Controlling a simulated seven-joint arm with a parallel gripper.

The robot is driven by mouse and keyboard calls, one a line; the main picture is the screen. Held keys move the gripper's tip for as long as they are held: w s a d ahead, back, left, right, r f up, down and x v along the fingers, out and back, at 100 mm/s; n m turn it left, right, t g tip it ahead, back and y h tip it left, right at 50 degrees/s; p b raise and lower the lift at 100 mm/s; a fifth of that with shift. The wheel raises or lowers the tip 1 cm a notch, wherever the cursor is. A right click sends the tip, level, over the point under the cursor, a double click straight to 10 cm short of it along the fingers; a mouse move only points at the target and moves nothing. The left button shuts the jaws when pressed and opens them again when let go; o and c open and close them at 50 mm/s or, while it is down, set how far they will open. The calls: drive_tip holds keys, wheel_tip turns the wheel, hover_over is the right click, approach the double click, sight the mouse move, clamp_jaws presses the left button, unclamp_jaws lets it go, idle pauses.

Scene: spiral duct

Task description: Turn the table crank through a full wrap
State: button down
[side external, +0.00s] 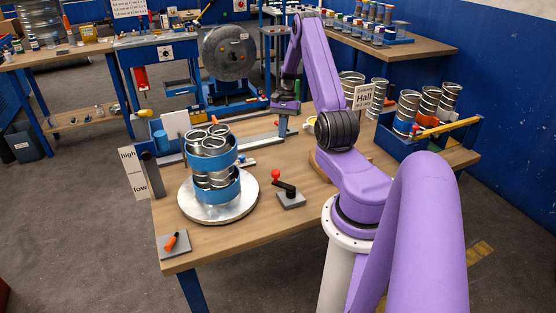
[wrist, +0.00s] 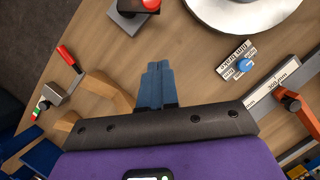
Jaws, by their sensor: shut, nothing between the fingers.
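The table crank has a black arm (side external: 285,187) with a red knob (side external: 276,174) on a small grey base (side external: 291,201). It stands right of the round turntable (side external: 186,204). In the wrist view the crank's red knob (wrist: 151,4) and base (wrist: 127,21) are cut off at the top edge. The turntable's pale rim (wrist: 245,28) is at the top right there. A stack of metal duct rings with blue bands (side external: 212,168) stands on the turntable. My gripper (wrist: 158,68) is shut and empty, above the wooden table, apart from the crank. In the side view it is beyond the crank, near the table's back.
A red-handled lever (wrist: 66,56) and an orange clamp (wrist: 290,101) show in the wrist view. A "high/low" board (side external: 134,173) stands at the table's left edge. A blue bin (side external: 448,142) with duct pieces is at the right. Bare tabletop lies around the crank.

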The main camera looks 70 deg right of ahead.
drive_tip(key=a+f, duration=0.7)
drive_tip(key=shift+s+f, duration=0.35)
drive_tip(key=shift+s, duration=0.1)
drive_tip(key=shift+w+a+n+g, duration=0.3)
drive_tip(key=shift+a+n, duration=0.3)
drive_tip(key=shift+n, duration=0.3)
drive_tip(key=s+a+n+g+h, duration=0.1)
drive_tip(key=a+n+g+h, duration=0.2)
drive_tip(key=a+n, duration=0.6)
drive_tip(key=shift+s+a+n+h, duration=0.15)
drive_tip(key=shift+s+n+h, duration=0.15)
drive_tip(key=shift+n, duration=1.7)
drive_tip(key=shift+a, duration=0.1)
